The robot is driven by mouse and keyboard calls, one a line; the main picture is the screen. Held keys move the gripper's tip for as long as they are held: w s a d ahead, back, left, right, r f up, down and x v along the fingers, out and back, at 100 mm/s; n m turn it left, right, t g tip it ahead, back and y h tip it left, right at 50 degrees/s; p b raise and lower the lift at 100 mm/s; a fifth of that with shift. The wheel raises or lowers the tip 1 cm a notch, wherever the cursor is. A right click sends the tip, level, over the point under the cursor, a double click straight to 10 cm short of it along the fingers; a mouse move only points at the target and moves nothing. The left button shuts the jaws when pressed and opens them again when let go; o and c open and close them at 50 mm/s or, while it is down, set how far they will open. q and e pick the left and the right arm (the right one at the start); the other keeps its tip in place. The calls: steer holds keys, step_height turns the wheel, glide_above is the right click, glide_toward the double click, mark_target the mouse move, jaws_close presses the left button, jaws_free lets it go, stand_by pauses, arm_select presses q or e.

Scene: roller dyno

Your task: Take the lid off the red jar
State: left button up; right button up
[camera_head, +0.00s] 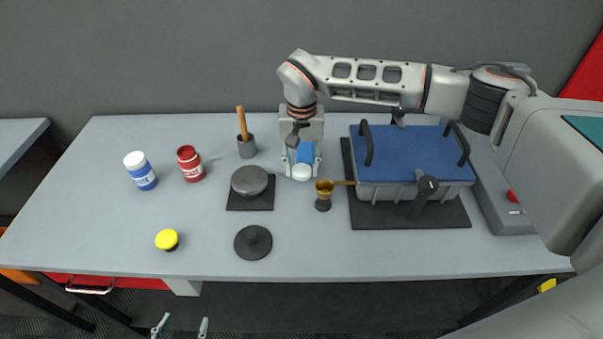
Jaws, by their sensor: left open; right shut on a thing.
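The red jar (191,164) stands at the left of the table, with a white label. Its top shows a dark red round, which looks like an open mouth, and no white lid sits on it. My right gripper (302,160) points down at the table's back middle, right of the jar and well apart from it. It is shut on a white round thing (301,173) that looks like a lid; the fingers partly hide it. My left gripper (181,328) is open and empty at the bottom edge, in front of the table.
A blue jar with white lid (140,170) stands left of the red jar. A mortar (247,147), a grey pot (249,181), a black lid (253,242), a yellow-topped item (167,239), a brass pot (324,194) and a blue-lidded bin (412,155) stand around.

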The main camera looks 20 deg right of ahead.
mark_target(302, 170)
steer(key=shift+f, duration=1.65)
steer(key=shift+f, duration=0.15)
steer(key=o, duration=1.2)
step_height(302, 170, up, 12)
steer(key=shift+f+b, duration=0.1)
steer(key=shift+b, duration=0.45)
steer(key=shift+r, duration=0.25)
